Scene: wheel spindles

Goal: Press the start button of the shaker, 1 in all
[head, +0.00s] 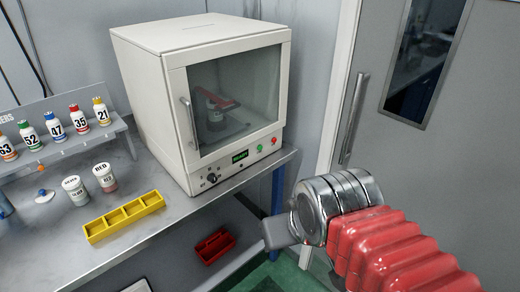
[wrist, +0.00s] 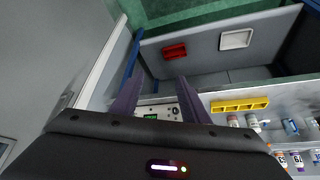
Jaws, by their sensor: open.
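The shaker (head: 150,75) is a cream cabinet with a glass door, standing on the bench's right end. Its lower front panel has a lit green display (head: 240,156), a black knob (head: 212,178), a green button (head: 260,148) and a red button (head: 273,141). The button labels are too small to read. My gripper (head: 275,233) is in front of the bench, right of and lower than the panel, apart from the shaker. In the wrist view my gripper (wrist: 160,77) has its two fingers spread and empty. Part of the panel with the display (wrist: 151,116) shows between them.
A yellow tray (head: 125,216), two lidded jars (head: 104,177) and a rack (head: 62,134) of numbered bottles stand on the bench left of the shaker. A red bin (head: 213,245) is below the bench. A grey door with a long handle (head: 355,115) is at the right.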

